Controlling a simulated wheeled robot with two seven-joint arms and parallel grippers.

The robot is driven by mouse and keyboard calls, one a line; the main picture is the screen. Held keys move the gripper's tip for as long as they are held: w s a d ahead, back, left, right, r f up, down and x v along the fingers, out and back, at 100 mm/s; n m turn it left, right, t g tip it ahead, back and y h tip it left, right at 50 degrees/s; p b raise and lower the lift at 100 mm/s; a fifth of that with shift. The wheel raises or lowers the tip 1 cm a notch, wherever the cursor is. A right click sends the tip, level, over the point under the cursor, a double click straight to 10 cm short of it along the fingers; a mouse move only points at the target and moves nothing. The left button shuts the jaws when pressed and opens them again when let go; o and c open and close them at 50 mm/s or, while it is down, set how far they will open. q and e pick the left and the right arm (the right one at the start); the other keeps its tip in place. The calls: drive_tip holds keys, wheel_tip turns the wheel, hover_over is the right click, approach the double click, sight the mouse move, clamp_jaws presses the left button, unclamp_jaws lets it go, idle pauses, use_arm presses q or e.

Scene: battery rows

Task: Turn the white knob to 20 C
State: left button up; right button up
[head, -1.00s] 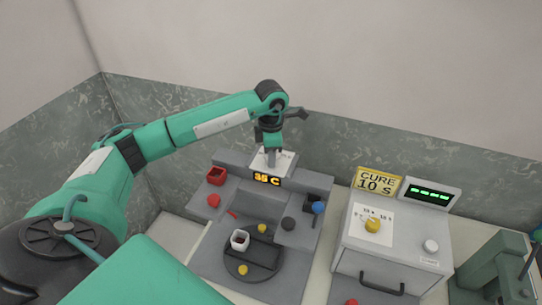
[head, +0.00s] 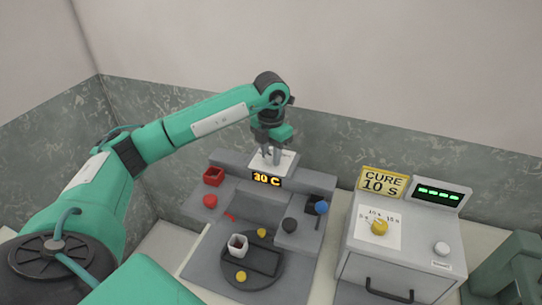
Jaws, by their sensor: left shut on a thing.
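My left gripper (head: 275,158) reaches down from above onto the white dial plate (head: 287,163) at the back of the grey station. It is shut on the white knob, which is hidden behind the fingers. The orange display (head: 267,180) just in front of the plate appears to read 30 C. My right gripper is not in view.
A green machine (head: 510,265) stands at the right edge.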

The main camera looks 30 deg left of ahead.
sight(271, 155)
use_arm(q)
drive_tip(key=shift+r+n, duration=0.1)
drive_tip(key=shift+n, duration=0.2)
drive_tip(key=o, duration=1)
drive_tip(key=shift+c, duration=0.2)
drive_tip(key=shift+r+b, duration=0.35)
drive_tip(key=shift+r, duration=0.1)
wheel_tip(271, 155, up, 13)
drive_tip(key=b, duration=0.1)
drive_tip(key=shift+b, duration=0.35)
drive_tip(key=shift+f, duration=0.2)
